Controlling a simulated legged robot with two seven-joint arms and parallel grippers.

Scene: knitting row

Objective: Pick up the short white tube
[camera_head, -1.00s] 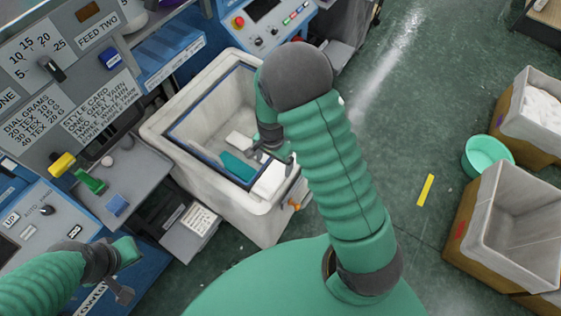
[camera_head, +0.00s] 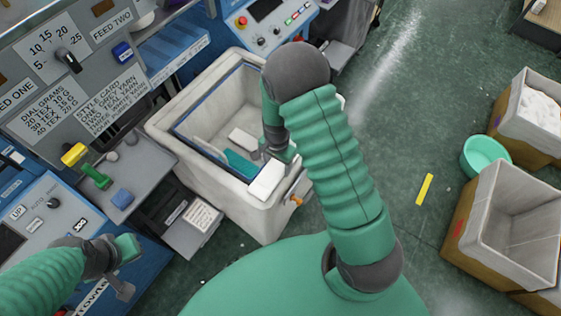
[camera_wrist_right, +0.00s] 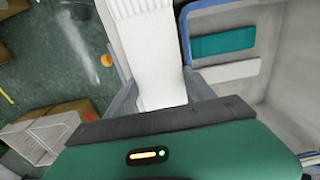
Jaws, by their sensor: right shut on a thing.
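The short white tube (camera_head: 265,181) shows as a white piece at the near right corner of the grey-white bin (camera_head: 178,146). In the right wrist view the tube (camera_wrist_right: 150,50) is ribbed and lies between the two grey fingers of my right gripper (camera_wrist_right: 160,95). My right gripper (camera_head: 272,160) is shut on it; in the head view the fingertips are largely hidden. A teal piece (camera_head: 240,164) and another white piece (camera_head: 242,139) lie inside the bin, also visible in the wrist view (camera_wrist_right: 223,41). My left gripper (camera_head: 122,272) is at the lower left, away from the bin.
A machine panel with knobs (camera_head: 67,62) and a grey shelf (camera_head: 130,180) stand left of the bin.

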